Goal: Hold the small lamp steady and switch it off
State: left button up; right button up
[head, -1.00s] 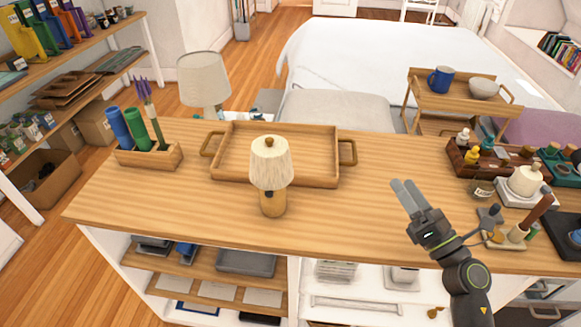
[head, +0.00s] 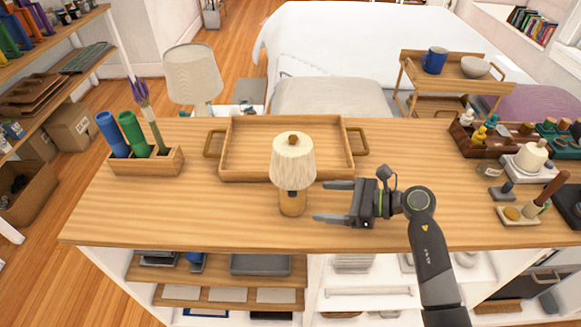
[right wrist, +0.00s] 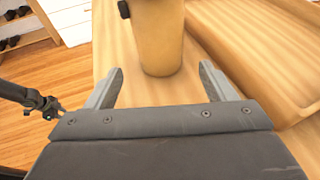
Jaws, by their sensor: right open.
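The small lamp (head: 293,160) stands upright on the wooden counter, with a cream pleated shade and a round wooden base (right wrist: 162,40). A small dark switch (right wrist: 123,9) sticks out from the side of its base. My right gripper (head: 320,201) is open and empty just right of the base, fingers pointing at it. In the right wrist view the base stands in line with the gap between the fingertips, with no visible contact. My left gripper (right wrist: 48,106) shows small at the left edge of that view; its jaw state is unclear. It is out of the head view.
A wooden tray (head: 234,178) with handles lies right behind the lamp. A wooden holder (head: 147,166) with green and blue rolls stands at the left. Bottles, a wooden-handled tool and small boxes crowd the right end. The counter left of the lamp is clear.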

aim_at(297, 199)
jog(key=x, duration=0.3)
jog(key=b+x, duration=0.2)
jog(key=x, duration=0.2)
jog(key=shift+a+f+b, duration=0.1)
jog(key=shift+f+b, duration=0.05)
jog(key=shift+b, duration=0.15)
pick_arm(q)
jog(key=shift+d+f, duration=0.15)
jog(key=shift+f, duration=0.65)
jog(key=shift+d+f, duration=0.1)
jog(key=shift+f, duration=0.7)
pick_arm(e)
jog(key=shift+w+a, duration=0.25)
jog(key=shift+a, duration=0.3)
jog(key=c, duration=0.6)
pick_arm(q)
grip_shut()
pick_arm(e)
jog(key=shift+c, duration=0.2)
dwell(0.7)
